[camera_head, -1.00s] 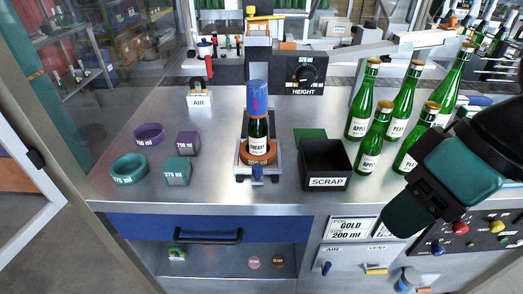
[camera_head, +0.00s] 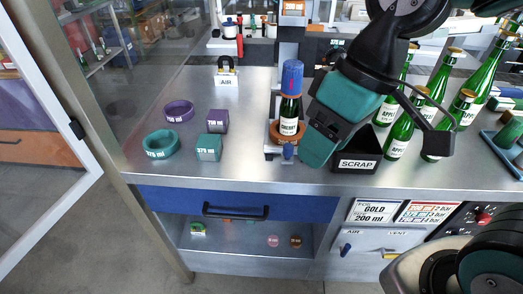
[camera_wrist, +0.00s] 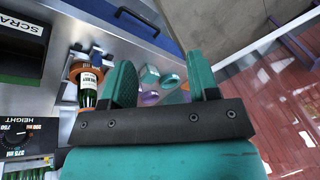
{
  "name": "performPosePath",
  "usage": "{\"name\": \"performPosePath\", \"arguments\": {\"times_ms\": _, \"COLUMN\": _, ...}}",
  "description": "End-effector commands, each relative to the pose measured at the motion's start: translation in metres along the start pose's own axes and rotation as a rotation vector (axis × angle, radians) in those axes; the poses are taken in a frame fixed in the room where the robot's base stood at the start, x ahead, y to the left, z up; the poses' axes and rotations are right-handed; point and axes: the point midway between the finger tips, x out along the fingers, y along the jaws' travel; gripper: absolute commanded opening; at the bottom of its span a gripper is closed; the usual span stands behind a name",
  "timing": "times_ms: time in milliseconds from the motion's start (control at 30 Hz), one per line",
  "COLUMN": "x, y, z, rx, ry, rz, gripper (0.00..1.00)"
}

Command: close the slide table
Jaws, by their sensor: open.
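The slide table (camera_head: 269,155) is a small metal plate under a green bottle (camera_head: 289,122), with a blue knob (camera_head: 288,151) at its front. An orange-brown ring (camera_head: 275,139) surrounds the bottle's foot, and a blue cover (camera_head: 292,76) sits over its top. My gripper (camera_head: 317,150) is just right of the knob in the head view and seems to touch nothing; the exact gap is unclear. In the wrist view my gripper (camera_wrist: 162,80) has its teal fingers wide apart and empty, with the bottle (camera_wrist: 87,92) and ring (camera_wrist: 84,70) left of the fingers.
The black SCRAP bin (camera_head: 357,163) stands right of the gripper, partly hidden by it. Several green bottles (camera_head: 400,135) stand behind at right. Teal (camera_head: 161,145) and purple (camera_head: 179,111) rings and two small blocks lie at left. The counter's front strip is clear.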

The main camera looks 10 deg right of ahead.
Motion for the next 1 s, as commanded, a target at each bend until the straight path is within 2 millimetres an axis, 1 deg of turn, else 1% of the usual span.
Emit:
{"name": "performPosePath", "arguments": {"times_ms": 33, "x": -0.003, "y": 0.017, "z": -0.02, "rx": 0.016, "ry": -0.019, "rz": 0.029, "gripper": 0.55}}
{"name": "performPosePath", "arguments": {"times_ms": 67, "x": -0.004, "y": 0.028, "z": -0.033, "rx": 0.025, "ry": -0.029, "rz": 0.049, "gripper": 0.55}}
{"name": "performPosePath", "arguments": {"times_ms": 100, "x": -0.004, "y": 0.045, "z": -0.049, "rx": 0.036, "ry": -0.045, "rz": 0.077, "gripper": 0.55}}
{"name": "performPosePath", "arguments": {"times_ms": 167, "x": -0.002, "y": 0.069, "z": -0.073, "rx": 0.054, "ry": -0.07, "rz": 0.119, "gripper": 0.55}}
{"name": "performPosePath", "arguments": {"times_ms": 200, "x": 0.001, "y": 0.085, "z": -0.087, "rx": 0.065, "ry": -0.087, "rz": 0.145, "gripper": 0.55}}
{"name": "performPosePath", "arguments": {"times_ms": 300, "x": 0.009, "y": 0.119, "z": -0.116, "rx": 0.092, "ry": -0.124, "rz": 0.199, "gripper": 0.55}}
{"name": "performPosePath", "arguments": {"times_ms": 400, "x": 0.017, "y": 0.144, "z": -0.135, "rx": 0.113, "ry": -0.152, "rz": 0.237, "gripper": 0.55}}
{"name": "performPosePath", "arguments": {"times_ms": 500, "x": 0.023, "y": 0.158, "z": -0.143, "rx": 0.125, "ry": -0.167, "rz": 0.257, "gripper": 0.55}}
{"name": "performPosePath", "arguments": {"times_ms": 667, "x": 0.036, "y": 0.164, "z": -0.144, "rx": 0.127, "ry": -0.176, "rz": 0.263, "gripper": 0.55}}
{"name": "performPosePath", "arguments": {"times_ms": 767, "x": 0.053, "y": 0.168, "z": -0.14, "rx": 0.127, "ry": -0.178, "rz": 0.262, "gripper": 0.55}}
{"name": "performPosePath", "arguments": {"times_ms": 1000, "x": 0.105, "y": 0.181, "z": -0.129, "rx": 0.127, "ry": -0.177, "rz": 0.261, "gripper": 0.55}}
